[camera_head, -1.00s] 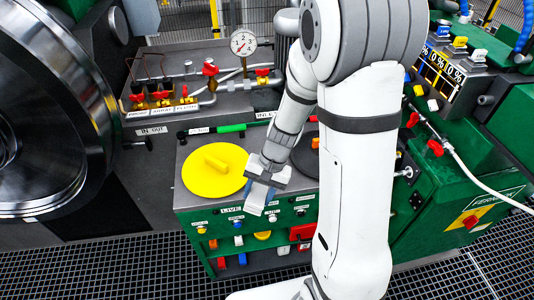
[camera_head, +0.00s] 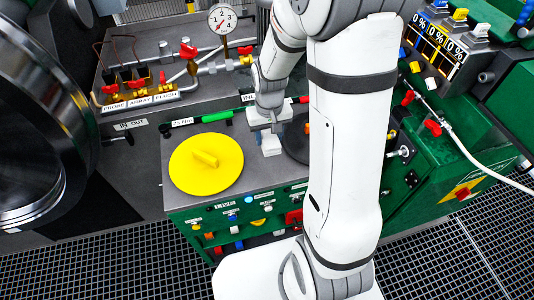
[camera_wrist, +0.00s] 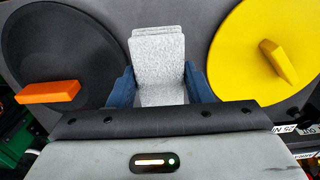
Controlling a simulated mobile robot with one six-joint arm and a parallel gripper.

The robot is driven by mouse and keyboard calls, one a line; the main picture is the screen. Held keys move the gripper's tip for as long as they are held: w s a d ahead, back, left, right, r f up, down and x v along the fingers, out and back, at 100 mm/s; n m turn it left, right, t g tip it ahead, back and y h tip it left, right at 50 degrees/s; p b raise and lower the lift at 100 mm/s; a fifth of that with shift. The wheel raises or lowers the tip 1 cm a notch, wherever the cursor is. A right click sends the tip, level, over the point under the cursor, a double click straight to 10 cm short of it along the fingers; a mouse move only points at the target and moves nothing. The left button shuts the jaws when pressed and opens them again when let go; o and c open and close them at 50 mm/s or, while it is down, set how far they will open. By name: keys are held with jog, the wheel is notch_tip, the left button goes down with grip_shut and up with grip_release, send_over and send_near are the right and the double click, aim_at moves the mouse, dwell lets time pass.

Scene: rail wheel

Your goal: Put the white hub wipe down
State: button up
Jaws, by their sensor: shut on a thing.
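The white hub wipe (camera_wrist: 158,62) is a pale speckled block between the two blue fingers of my gripper (camera_wrist: 160,88) in the wrist view. The gripper is shut on it. In the head view the wipe (camera_head: 271,145) shows below my gripper (camera_head: 266,126), over the grey bench top between the yellow disc and the dark disc. I cannot tell whether the wipe touches the bench top.
The yellow disc (camera_head: 206,164) with a raised handle lies left of the wipe. The dark disc (camera_wrist: 62,55) with an orange handle (camera_wrist: 48,92) is on the other side. A green torque wrench (camera_head: 215,117), pipes and a gauge (camera_head: 222,20) stand behind. A large steel wheel (camera_head: 40,120) is at left.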

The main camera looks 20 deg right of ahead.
notch_tip(320, 180, down, 4)
jog(key=shift+r, duration=0.15)
jog(key=shift+f, duration=1.85)
jog(key=o, duration=0.9)
jog(key=shift+f, duration=0.1)
jog(key=r, duration=0.7)
jog(key=shift+s+a+r, duration=0.15)
jog(key=shift+a+r, duration=0.2)
jog(key=shift+a, duration=0.05)
notch_tip(320, 180, up, 8)
jog(key=t, duration=0.1)
send_over(269, 159)
jog(key=s, duration=0.4)
jog(key=shift+t, duration=0.9)
jog(key=s+r, duration=0.2)
jog(key=s, duration=0.1)
jog(key=s+r, duration=0.6)
jog(key=shift+s+a, duration=0.1)
jog(key=shift+s, duration=0.2)
